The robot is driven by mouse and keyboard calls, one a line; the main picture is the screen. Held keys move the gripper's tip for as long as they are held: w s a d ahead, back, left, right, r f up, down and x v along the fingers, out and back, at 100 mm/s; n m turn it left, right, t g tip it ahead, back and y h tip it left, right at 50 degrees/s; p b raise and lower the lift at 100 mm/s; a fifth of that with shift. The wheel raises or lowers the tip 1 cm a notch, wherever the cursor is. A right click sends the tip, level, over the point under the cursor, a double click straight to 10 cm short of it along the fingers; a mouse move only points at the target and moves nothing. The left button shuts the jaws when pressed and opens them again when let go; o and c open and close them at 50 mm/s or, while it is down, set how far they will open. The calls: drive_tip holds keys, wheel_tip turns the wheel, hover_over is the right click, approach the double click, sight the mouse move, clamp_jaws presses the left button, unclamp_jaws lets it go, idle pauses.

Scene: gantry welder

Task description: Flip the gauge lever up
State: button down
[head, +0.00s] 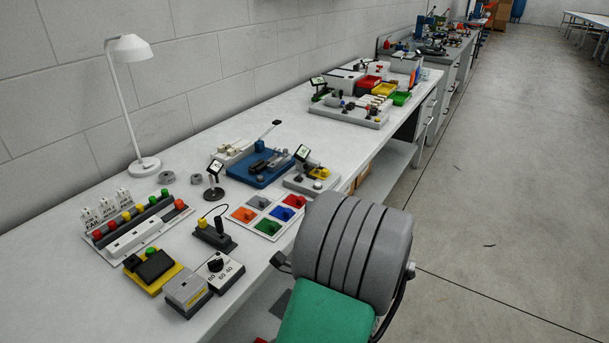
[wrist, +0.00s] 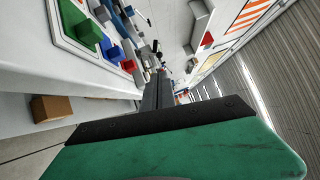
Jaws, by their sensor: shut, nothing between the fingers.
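My gripper (wrist: 160,76) shows in the wrist view as dark, narrow fingers close together beyond a green body, with nothing between them. In the head view its green body is at the bottom centre, over the table's front edge, and the fingertips are not clear. No part is plainly marked as the gauge lever. Small tilted screens stand on a round-based stand (head: 215,170) and on a grey fixture (head: 312,180) with a yellow part. A thin dark-tipped arm (head: 270,129) rises behind the blue fixture (head: 262,170). My gripper touches none of these in the head view.
Near it are a panel of coloured squares (head: 243,214), a black block with an upright handle (head: 214,236), a dial box (head: 220,269) and a button strip (head: 130,240). A white lamp (head: 145,165) stands at the wall. The floor (head: 480,200) right of the bench is clear.

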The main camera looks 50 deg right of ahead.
sight(305, 167)
drive_tip(key=p+x, duration=0.4)
drive_tip(key=x, duration=0.2)
drive_tip(key=p+x, duration=0.5)
drive_tip(key=x, duration=0.2)
drive_tip(key=shift+w+a+r, duration=0.1)
drive_tip(key=shift+a+r, duration=0.1)
drive_tip(key=shift+w+d+f+p, duration=0.25)
drive_tip(key=shift+w+d+p, duration=0.15)
drive_tip(key=shift+d, duration=0.1)
drive_tip(key=shift+r+p, duration=0.2)
drive_tip(key=shift+p, duration=0.15)
drive_tip(key=shift+r+p, duration=0.1)
drive_tip(key=shift+p, duration=0.3)
drive_tip(key=shift+w+n+y+p, duration=0.1)
drive_tip(key=shift+n+y+p, duration=0.2)
drive_tip(key=shift+p, duration=0.1)
